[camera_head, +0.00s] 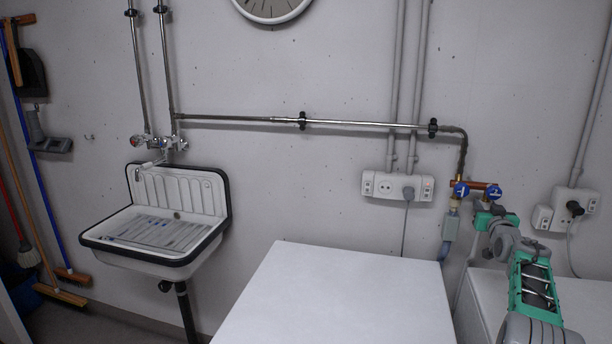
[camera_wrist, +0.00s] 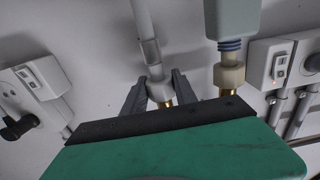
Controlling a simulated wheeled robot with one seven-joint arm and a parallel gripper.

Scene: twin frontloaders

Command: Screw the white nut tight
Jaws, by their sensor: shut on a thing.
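My gripper (camera_wrist: 159,92) is shut on a white nut (camera_wrist: 159,91) in the wrist view, one dark finger on each side of it. The nut sits at the end of a pale grey hose (camera_wrist: 146,30), with a bit of brass thread (camera_wrist: 167,104) showing past it. The green gripper body covers the lower part of that view. In the head view my gripper (camera_head: 486,212) is just below the right blue-handled valve (camera_head: 494,192). I cannot make out the nut there. How tight the nut is cannot be told.
A second, beige nut (camera_wrist: 229,76) under a grey box-shaped hose fitting (camera_wrist: 232,20) is close beside my gripper. The left blue valve (camera_head: 461,190) is near too. Wall sockets (camera_head: 397,187) flank the valves. White machine tops (camera_head: 340,290) stand below. A sink (camera_head: 160,225) is at left.

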